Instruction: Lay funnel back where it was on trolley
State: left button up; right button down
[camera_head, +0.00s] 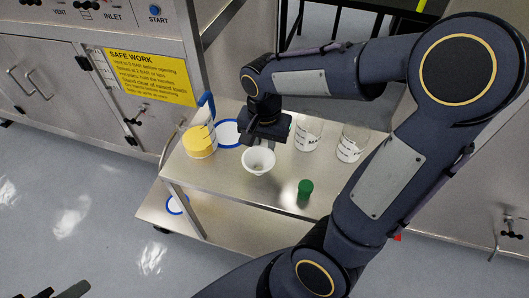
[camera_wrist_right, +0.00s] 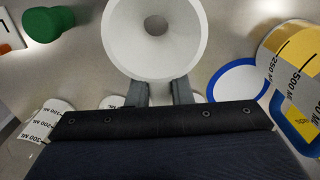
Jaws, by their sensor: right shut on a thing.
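The white funnel (camera_head: 258,162) is at my right gripper (camera_head: 261,146), over the front half of the trolley top (camera_head: 235,188). In the right wrist view the funnel (camera_wrist_right: 155,52) faces the camera with its wide mouth and central hole. The two fingers of the right gripper (camera_wrist_right: 159,93) are shut on its near rim. Whether the funnel touches the trolley top cannot be told. A dark piece at the bottom left corner of the head view looks like part of my left gripper (camera_head: 75,290); its fingers do not show clearly.
A yellow-filled jug (camera_head: 200,142) with a blue handle stands left, beside a blue-rimmed white disc (camera_head: 228,134). Two clear beakers, one left (camera_head: 308,135) and one right (camera_head: 351,145), stand at the right. A green cap (camera_head: 305,188) stands near the front edge.

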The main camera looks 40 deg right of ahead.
aim_at(265, 153)
jog(key=shift+w+d+f, duration=0.15)
jog(key=shift+f, duration=0.85)
jog(key=shift+w+d+f, duration=0.1)
jog(key=shift+w+f, duration=0.05)
jog(key=shift+f, duration=0.85)
jog(key=shift+f+b, duration=0.1)
jog(key=shift+b, duration=0.25)
jog(key=c, duration=1.8)
grip_release()
jog(key=shift+f, duration=0.1)
jog(key=o, duration=0.5)
